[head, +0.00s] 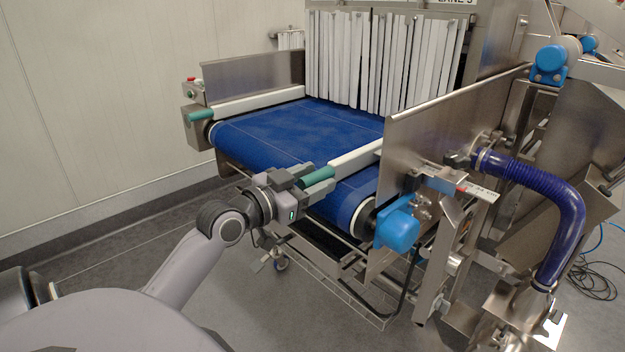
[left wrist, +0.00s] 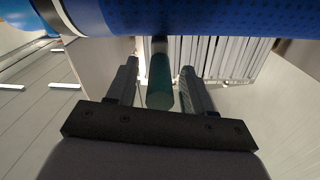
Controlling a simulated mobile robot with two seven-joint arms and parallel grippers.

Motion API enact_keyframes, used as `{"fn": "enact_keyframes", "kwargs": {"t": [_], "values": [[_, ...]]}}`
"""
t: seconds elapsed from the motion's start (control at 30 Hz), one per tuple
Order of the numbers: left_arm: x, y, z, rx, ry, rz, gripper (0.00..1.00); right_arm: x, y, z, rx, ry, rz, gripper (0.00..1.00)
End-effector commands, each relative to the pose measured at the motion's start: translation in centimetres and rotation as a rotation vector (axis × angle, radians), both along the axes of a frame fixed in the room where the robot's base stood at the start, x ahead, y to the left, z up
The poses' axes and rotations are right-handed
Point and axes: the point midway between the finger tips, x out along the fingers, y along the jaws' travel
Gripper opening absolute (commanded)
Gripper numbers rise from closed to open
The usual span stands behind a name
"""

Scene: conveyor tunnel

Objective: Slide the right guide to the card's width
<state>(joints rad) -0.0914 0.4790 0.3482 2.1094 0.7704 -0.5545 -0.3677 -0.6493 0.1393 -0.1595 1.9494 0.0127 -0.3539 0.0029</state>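The right guide (head: 355,159) is a white bar over the right part of the blue belt, with a green handle (head: 318,178) at its near end. My left gripper (head: 306,177) is at this handle. In the left wrist view the green handle (left wrist: 159,88) lies between my two open fingers (left wrist: 158,84), with narrow gaps seen on both sides. A white card (head: 476,190) with small print hangs on the right side of the machine; I cannot read its text surely. My right gripper is not in view.
The left guide (head: 262,103), also white with a green end, lies along the belt's left side. White strip curtains (head: 385,62) cover the tunnel mouth. The blue belt (head: 275,135) is empty. A steel side plate (head: 440,115), blue motor (head: 397,230) and blue hose (head: 560,220) stand at right.

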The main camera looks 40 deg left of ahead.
Motion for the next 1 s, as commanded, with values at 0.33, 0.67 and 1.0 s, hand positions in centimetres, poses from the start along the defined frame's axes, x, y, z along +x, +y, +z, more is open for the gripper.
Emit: {"fn": "enact_keyframes", "kwargs": {"t": [0.33, 0.67, 1.0], "values": [[-1.0, 0.1, 0.0, 0.002, -0.003, 0.0, 0.52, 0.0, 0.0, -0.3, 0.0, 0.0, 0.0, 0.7], [-5.1, 0.4, -0.1, 0.003, 0.001, -0.001, 0.52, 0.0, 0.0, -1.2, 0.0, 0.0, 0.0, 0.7], [-7.1, 0.5, 0.0, 0.0, -0.001, 0.0, 0.52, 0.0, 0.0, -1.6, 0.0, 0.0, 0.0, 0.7]]}}
